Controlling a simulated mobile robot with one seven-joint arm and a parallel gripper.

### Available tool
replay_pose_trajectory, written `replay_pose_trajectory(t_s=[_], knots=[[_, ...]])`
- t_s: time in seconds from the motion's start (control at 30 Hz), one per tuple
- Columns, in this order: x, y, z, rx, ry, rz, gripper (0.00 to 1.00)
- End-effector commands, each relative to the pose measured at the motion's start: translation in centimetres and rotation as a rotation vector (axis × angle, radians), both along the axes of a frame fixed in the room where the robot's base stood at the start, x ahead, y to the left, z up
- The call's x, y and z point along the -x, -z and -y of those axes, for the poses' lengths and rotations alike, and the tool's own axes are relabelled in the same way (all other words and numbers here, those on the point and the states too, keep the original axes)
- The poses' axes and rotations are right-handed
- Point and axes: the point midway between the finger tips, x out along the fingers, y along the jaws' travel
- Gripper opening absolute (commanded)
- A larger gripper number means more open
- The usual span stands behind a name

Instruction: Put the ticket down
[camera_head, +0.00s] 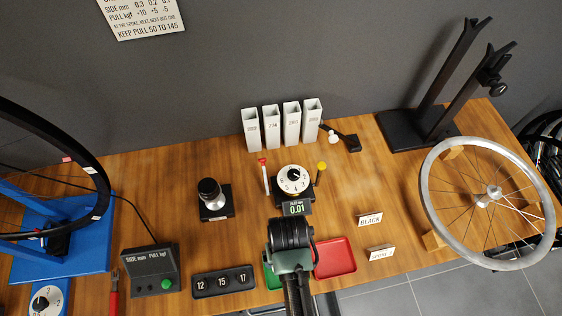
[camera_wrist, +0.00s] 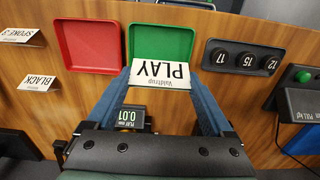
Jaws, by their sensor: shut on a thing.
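The white ticket (camera_wrist: 160,74), printed PLAY, shows upside down in the wrist view. My gripper (camera_wrist: 160,82) is shut on it, with one blue finger at each side. The ticket overlaps the near part of the green tray (camera_wrist: 160,40) in that view; I cannot tell its height above the tray. In the head view my wrist hides the ticket and fingertips, and the green tray (camera_head: 270,272) shows only partly beside my arm.
The red tray (camera_head: 335,258) is right of the green one. BLACK (camera_head: 370,220) and SPOKE (camera_head: 381,252) cards stand nearby. A dial gauge (camera_head: 293,182) with a 0.01 display is behind my wrist. A 12-15-17 block (camera_head: 222,282) lies left. A wheel (camera_head: 433,220) is at right.

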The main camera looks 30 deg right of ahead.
Motion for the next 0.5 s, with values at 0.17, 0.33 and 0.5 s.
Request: replay_pose_trajectory(t_s=[0.17,0.33,0.5], knots=[[0.1,3.7,0.0,-0.001,0.001,-0.003,0.35],[0.1,5.2,0.0,-0.001,0.0,-0.002,0.35],[0.0,7.7,0.0,0.0,-0.001,-0.001,0.35]])
